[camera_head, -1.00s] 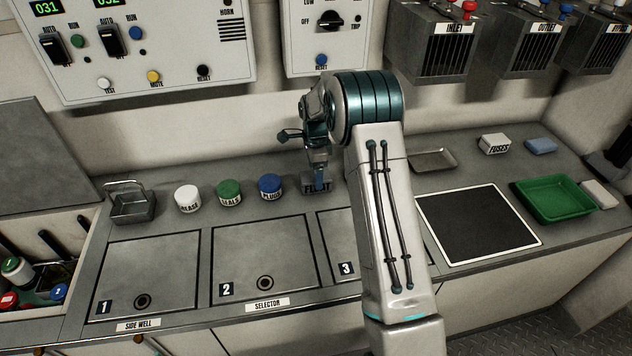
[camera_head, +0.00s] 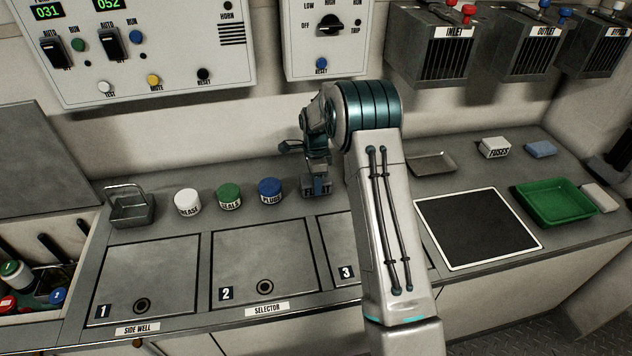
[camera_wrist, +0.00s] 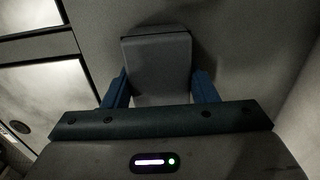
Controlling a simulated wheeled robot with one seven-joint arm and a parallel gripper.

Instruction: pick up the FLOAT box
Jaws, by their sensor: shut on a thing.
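The FLOAT box (camera_head: 311,192) is a small grey box with dark lettering, at the back of the counter to the right of the blue-lidded jar. My gripper (camera_head: 318,186) points down over it, and one finger hides part of the lettering. In the wrist view the grey box (camera_wrist: 158,62) sits between the two blue fingers of my gripper (camera_wrist: 160,92), which are shut on its sides. I cannot tell whether the box is clear of the counter.
White (camera_head: 187,201), green (camera_head: 229,195) and blue (camera_head: 270,189) lidded jars stand left of the box. A wire-handled metal basket (camera_head: 131,208) is further left. A shallow metal tray (camera_head: 432,163) lies right of my arm. Numbered hatches line the counter front.

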